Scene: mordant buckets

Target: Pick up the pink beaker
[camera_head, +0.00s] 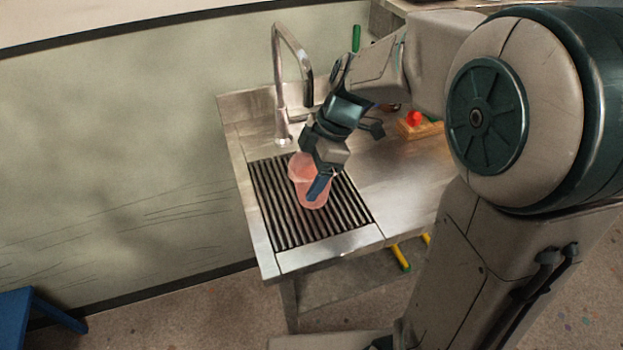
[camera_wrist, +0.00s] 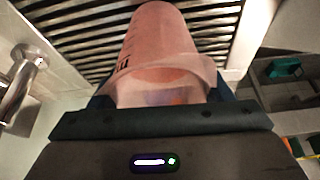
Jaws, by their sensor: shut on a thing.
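The pink beaker (camera_head: 312,196) is translucent and is over the dark slatted drain grid at the sink. My gripper (camera_head: 320,184) is shut on it, with a dark finger across its near side. In the wrist view the pink beaker (camera_wrist: 157,45) fills the space in front of my gripper (camera_wrist: 160,105), its wide mouth towards me and its body reaching away over the slats. The fingertips are mostly hidden there. I cannot tell whether the beaker's base touches the grid.
The drain grid (camera_head: 270,205) is set in a steel counter (camera_head: 395,190). A tall tap (camera_head: 279,85) stands behind it, close to my gripper. A wooden block with a red knob (camera_head: 415,120) is at the back right. A blue stool (camera_head: 35,315) is at lower left.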

